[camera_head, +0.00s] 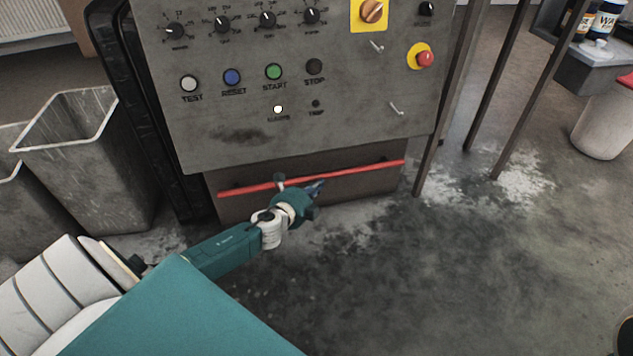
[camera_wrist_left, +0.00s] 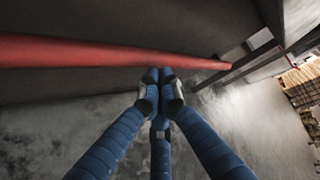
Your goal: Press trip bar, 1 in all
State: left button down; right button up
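The trip bar (camera_head: 312,178) is a long thin red bar across the dark lower front of the machine, below the control panel. It runs across the left wrist view as a thick red bar (camera_wrist_left: 90,52). My left gripper (camera_head: 318,186) is close to the middle of the bar, its hand in front of and just below it. In the left wrist view its blue fingers (camera_wrist_left: 160,78) come together at the tips, by the bar's lower edge, with nothing seen between them. Whether they touch the bar I cannot tell. My right gripper is not in view.
The grey control panel (camera_head: 350,110) above carries knobs, TEST, RESET, START and STOP buttons, a lit white lamp (camera_head: 278,109) and a dark TRIP lamp (camera_head: 316,103). A red emergency button (camera_head: 425,58) is at right. Grey bins (camera_head: 90,150) stand left; metal posts (camera_head: 450,100) stand right.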

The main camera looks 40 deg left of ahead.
pick_arm(q)
jog(key=shift+w+a, duration=0.2)
jog(key=shift+a, duration=0.15)
dwell(0.4)
jog(key=shift+s+d, duration=0.8)
jog(key=shift+d, duration=0.15)
jog(key=shift+d+p, duration=0.1)
jog(key=shift+p, duration=0.2)
jog(key=shift+s+d+p, duration=0.4)
jog(key=shift+s+d, duration=1.2)
jog(key=shift+d, duration=0.2)
